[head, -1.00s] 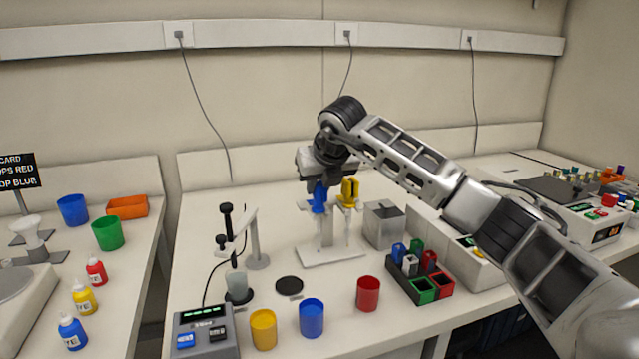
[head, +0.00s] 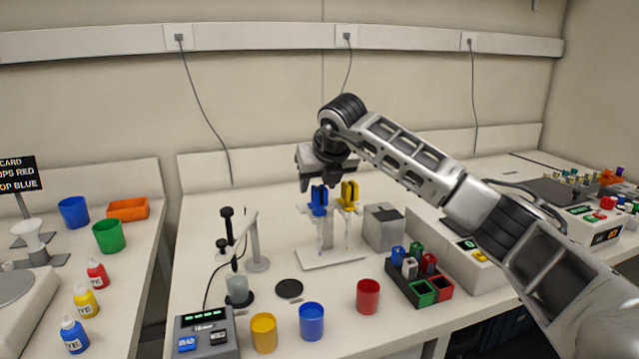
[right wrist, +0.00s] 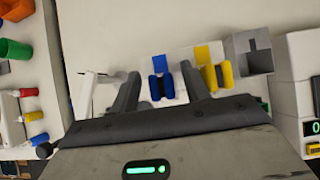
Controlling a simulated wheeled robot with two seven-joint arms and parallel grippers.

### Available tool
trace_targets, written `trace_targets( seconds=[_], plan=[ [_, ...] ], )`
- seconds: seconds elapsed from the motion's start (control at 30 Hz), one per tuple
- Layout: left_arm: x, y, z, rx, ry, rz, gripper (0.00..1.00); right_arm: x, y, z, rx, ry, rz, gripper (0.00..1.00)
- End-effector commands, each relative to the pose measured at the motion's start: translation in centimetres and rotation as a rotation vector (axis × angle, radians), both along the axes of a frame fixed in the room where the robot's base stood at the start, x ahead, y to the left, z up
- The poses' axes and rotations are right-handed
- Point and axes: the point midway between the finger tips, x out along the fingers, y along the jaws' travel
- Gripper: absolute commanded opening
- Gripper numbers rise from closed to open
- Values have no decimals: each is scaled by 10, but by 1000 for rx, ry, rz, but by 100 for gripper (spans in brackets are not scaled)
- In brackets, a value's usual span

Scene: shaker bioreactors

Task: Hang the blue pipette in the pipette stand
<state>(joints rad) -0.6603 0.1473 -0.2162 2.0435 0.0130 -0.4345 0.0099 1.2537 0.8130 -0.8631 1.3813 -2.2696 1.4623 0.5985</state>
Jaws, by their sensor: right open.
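The blue pipette (head: 319,200) hangs upright at the left side of the white pipette stand (head: 330,259), with the yellow pipette (head: 349,195) beside it on the right. In the right wrist view the blue pipette (right wrist: 161,80) lies between the spread fingers, and the yellow pipette (right wrist: 211,68) is just right of the right finger. My right gripper (right wrist: 160,84) is open, with gaps on both sides of the blue pipette. In the head view it is just above and behind the blue pipette, its fingers mostly hidden. My left gripper is not in view.
A grey box (head: 384,228) stands right of the stand, and a dark rack with coloured compartments (head: 419,285) is in front of it. Red (head: 368,296), blue (head: 311,320) and yellow (head: 264,332) cups stand near the front. A white arm-like stand (head: 256,240) is to the left.

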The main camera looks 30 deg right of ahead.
Motion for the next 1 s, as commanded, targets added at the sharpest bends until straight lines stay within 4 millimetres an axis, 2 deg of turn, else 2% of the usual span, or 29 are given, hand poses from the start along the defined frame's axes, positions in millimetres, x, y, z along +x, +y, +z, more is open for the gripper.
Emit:
trace_targets(
  seconds=[0.03, 0.4, 0.6, 1.0],
  plan=[
    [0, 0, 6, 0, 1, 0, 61, 0, 0, 8, 1, -1, 1, 47],
    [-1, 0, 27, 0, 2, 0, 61, 0, 0, 38, -1, 0, 1, 47],
    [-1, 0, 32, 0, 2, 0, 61, 0, 0, 53, 1, -1, 1, 47],
    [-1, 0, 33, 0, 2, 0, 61, 0, 0, 58, 1, 1, 1, 47]
  ],
)
